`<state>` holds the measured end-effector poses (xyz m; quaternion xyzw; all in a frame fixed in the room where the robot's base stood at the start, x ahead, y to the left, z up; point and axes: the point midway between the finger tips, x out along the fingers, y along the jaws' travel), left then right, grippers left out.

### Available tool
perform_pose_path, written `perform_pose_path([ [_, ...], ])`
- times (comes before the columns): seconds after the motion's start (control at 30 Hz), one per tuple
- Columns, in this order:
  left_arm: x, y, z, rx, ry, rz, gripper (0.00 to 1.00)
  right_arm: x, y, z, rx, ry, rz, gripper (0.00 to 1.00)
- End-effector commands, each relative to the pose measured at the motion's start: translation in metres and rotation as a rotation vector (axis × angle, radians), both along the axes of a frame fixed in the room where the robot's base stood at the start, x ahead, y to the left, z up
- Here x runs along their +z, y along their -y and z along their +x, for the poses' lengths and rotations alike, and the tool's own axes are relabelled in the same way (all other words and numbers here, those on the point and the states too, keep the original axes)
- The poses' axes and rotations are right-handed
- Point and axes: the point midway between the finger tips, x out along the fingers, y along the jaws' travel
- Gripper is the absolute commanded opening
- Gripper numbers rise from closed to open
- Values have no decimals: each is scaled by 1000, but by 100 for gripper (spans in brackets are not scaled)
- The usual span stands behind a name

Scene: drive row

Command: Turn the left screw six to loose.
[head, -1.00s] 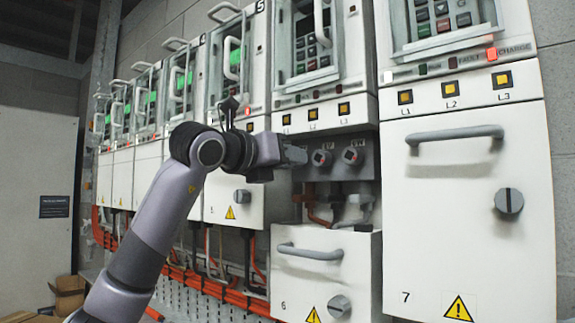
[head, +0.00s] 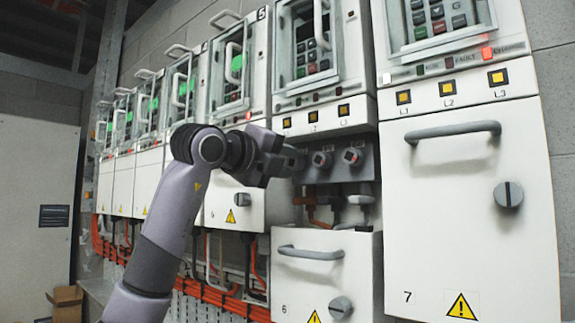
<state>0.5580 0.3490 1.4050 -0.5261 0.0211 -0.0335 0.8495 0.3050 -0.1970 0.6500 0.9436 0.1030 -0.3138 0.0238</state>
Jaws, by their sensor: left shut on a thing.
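The open bay of the drive marked 6 has a dark grey terminal block (head: 368,170) under the L1, L2 and L3 buttons. Two round screws show on it, a middle screw (head: 322,160) and a right screw (head: 352,156). My left gripper (head: 293,160) is at the left end of the block, beside the middle screw. It is shut on the left screw, which its jaws hide. My right gripper does not show.
Below the block, orange and grey cables (head: 318,212) run down behind the lowered front cover (head: 325,270) of drive 6. The closed drive 7 front (head: 470,220) with its handle (head: 455,132) stands to the right. More drives line the left.

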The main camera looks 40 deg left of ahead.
Motion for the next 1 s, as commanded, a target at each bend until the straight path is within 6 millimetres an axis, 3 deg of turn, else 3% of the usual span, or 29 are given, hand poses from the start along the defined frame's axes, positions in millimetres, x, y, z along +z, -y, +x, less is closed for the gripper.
perform_pose_path([
  [0.4,0,-1,0,2,-15,-213,1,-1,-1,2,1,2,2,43],
  [1.0,0,-2,0,3,-17,-249,1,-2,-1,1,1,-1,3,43],
])
